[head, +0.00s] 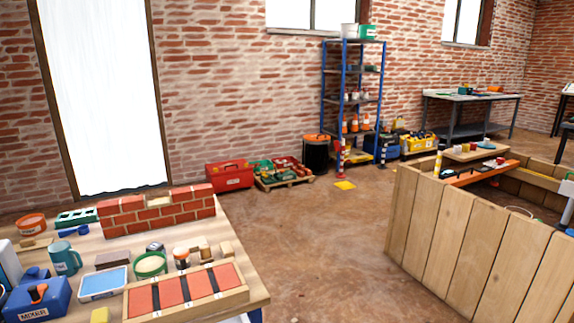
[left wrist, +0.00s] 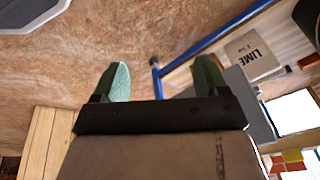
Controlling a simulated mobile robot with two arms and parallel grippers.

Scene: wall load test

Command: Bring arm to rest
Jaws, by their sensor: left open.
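My left gripper (left wrist: 161,82) shows only in the left wrist view. Its two green fingers stand wide apart with nothing between them, over brown floor. It touches nothing that I can see. Neither of my arms shows in the head view, and my right gripper is in no view. In the head view a small brick wall (head: 158,214) stands on the wooden workbench (head: 238,260) at the lower left, with a gap in its top row.
The workbench also holds a teal mug (head: 66,257), a blue tray (head: 103,283) and a wooden tray of red tiles (head: 187,293). A wooden plank enclosure (head: 470,240) stands at right. Floor between is clear. The left wrist view shows a blue frame (left wrist: 215,38) and a LIME bag (left wrist: 250,55).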

